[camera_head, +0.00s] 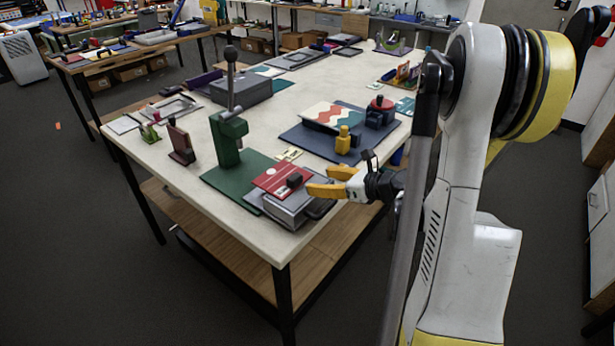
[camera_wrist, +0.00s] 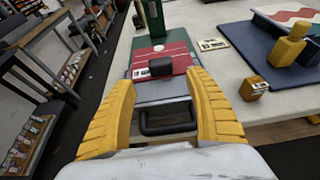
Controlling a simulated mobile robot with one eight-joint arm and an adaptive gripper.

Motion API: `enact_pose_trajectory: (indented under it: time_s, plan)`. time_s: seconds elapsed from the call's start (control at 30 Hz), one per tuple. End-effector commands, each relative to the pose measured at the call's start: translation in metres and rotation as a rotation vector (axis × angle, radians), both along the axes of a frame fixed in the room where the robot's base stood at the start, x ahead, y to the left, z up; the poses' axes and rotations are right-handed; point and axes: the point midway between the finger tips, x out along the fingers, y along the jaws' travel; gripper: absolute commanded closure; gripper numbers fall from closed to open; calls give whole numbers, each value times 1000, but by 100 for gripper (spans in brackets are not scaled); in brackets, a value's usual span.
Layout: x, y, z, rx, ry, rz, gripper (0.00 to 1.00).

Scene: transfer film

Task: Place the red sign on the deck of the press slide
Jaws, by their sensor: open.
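The red sign (camera_head: 272,178) with white markings and a black knob (camera_head: 294,180) lies flat over the grey press slide (camera_head: 291,207) at the table's near corner. It also shows in the wrist view (camera_wrist: 177,49), ahead of my fingers, with the knob (camera_wrist: 160,66) toward me. The slide (camera_wrist: 158,90) has a black handle (camera_wrist: 168,126) on its near side. The green press (camera_head: 228,138) with a tall lever stands behind the sign. My gripper (camera_head: 333,181) is open and empty, right of the sign and apart from it. The sign's underside is hidden.
A brown block (camera_head: 180,143) stands left of the press.

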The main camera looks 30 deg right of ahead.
Motion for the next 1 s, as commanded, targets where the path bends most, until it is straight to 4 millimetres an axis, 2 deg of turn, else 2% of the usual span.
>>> enact_pose_trajectory:
  time_s: [0.1, 0.17, 0.27, 0.37, 0.4, 0.47, 0.5, 0.6, 0.67, 0.77, 0.8, 0.87, 0.9, 1.0]
  plan:
    - [-13, -5, 7, 1, 0, -1, 37]
    - [-15, -5, 11, 7, -6, -6, 37]
    - [-4, -1, 39, 69, -53, -52, 37]
    - [21, 11, 105, 255, -165, -173, 37]
    - [30, 15, 140, 379, -220, -242, 37]
    - [37, 19, 191, 604, -293, -355, 37]
    - [37, 20, 220, 774, -329, -434, 37]
    - [25, 19, 260, 1220, -363, -630, 37]
    - [11, 22, 263, 1493, -341, -755, 37]
    - [-21, 41, 237, 1932, -230, -996, 37]
    - [-37, 55, 218, 2090, -163, -1108, 37]
    - [-63, 83, 187, 2290, -43, -1288, 37]
    - [-83, 104, 166, 2395, 43, -1415, 37]
    - [-129, 156, 125, 2551, 242, -1709, 37]
